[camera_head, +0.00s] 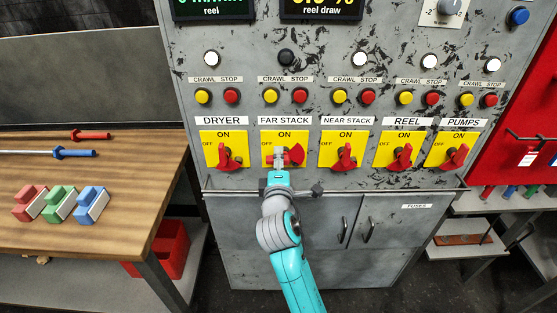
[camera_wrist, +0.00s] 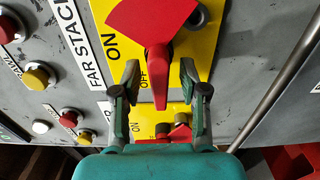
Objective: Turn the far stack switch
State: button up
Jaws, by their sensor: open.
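The far stack switch (camera_head: 298,155) is a red fan-shaped knob with a narrow handle on a yellow plate under the FAR STACK label. Its handle points left, towards OFF. In the wrist view the switch (camera_wrist: 150,18) is close, its handle pointing down in the picture beside the OFF mark. My gripper (camera_head: 279,155) is at the plate, in front of the switch and partly hiding it. In the wrist view my gripper (camera_wrist: 157,75) is open, one finger on each side of the handle, with gaps visible; contact cannot be told.
The dryer switch (camera_head: 230,160) and near stack switch (camera_head: 346,158) flank it closely. Yellow and red buttons (camera_head: 270,96) sit above. A ledge and cabinet handles (camera_head: 368,230) are below. A wooden table (camera_head: 120,225) with coloured blocks stands left; a red board (camera_head: 520,110) is right.

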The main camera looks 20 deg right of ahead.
jog(key=shift+w, duration=0.2)
grip_shut()
dwell(0.3)
jog(key=m, duration=0.4)
jog(key=shift+d+r, duration=0.1)
jog(key=shift+r, duration=0.2)
jog(key=m, duration=0.5)
jog(key=shift+s+d+r, duration=0.1)
jog(key=shift+d+r, duration=0.1)
jog(key=shift+r, duration=0.05)
jog(key=m, duration=0.4)
jog(key=shift+s+d+r+m, duration=0.1)
jog(key=shift+d+r+m, duration=0.05)
jog(key=shift+d+m, duration=0.15)
jog(key=shift+s+d+m, duration=0.1)
jog(key=shift+d+m, duration=0.1)
jog(key=shift+m, duration=2)
